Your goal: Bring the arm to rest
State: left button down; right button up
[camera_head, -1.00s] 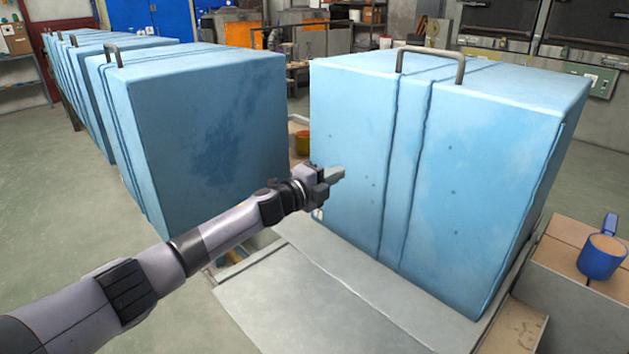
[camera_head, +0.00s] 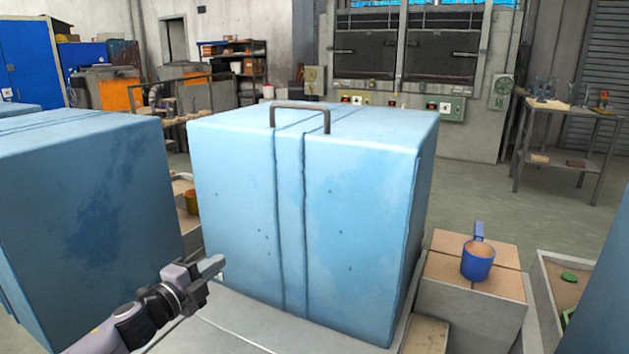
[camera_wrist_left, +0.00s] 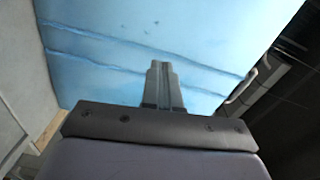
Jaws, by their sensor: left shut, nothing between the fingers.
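My left gripper (camera_head: 211,267) is at the lower left of the head view, in front of the left part of a large light-blue box (camera_head: 360,220) with a grey handle on top. Its fingers are together and hold nothing. In the left wrist view the closed fingers (camera_wrist_left: 162,85) point at the blue box face (camera_wrist_left: 110,35); I cannot tell whether they touch it. My right gripper is not in view.
Another blue box (camera_head: 90,200) stands close on the left. A blue cup (camera_head: 478,261) sits on a tan-topped block (camera_head: 500,283) to the right. A grey metal surface (camera_head: 240,325) lies under the middle box. Open floor (camera_head: 560,215) shows at the back right.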

pick_arm(q)
jog(key=s+d+f+n+g+y+p, duration=0.1)
jog(key=s+d+f+n, duration=0.2)
jog(key=s+f+n, duration=0.35)
jog(key=s+d+f+n+g+y+p, duration=0.1)
jog(key=s+d+f+n, duration=0.25)
jog(key=s+f, duration=0.45)
jog(key=s+a+f+n+g+y+p, duration=0.1)
jog(key=s+n, duration=0.3)
jog(key=s, duration=0.6)
jog(key=s+a+f+n+g+y, duration=0.1)
jog(key=s+f+n+g, duration=0.2)
jog(key=s, duration=0.7)
jog(key=shift+s+f+n+y+p, duration=0.25)
jog(key=shift+f+n+y+p, duration=0.15)
jog(key=shift+f+n, duration=0.45)
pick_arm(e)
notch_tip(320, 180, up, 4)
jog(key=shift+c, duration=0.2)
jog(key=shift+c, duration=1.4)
pick_arm(q)
jog(key=shift+s, duration=0.1)
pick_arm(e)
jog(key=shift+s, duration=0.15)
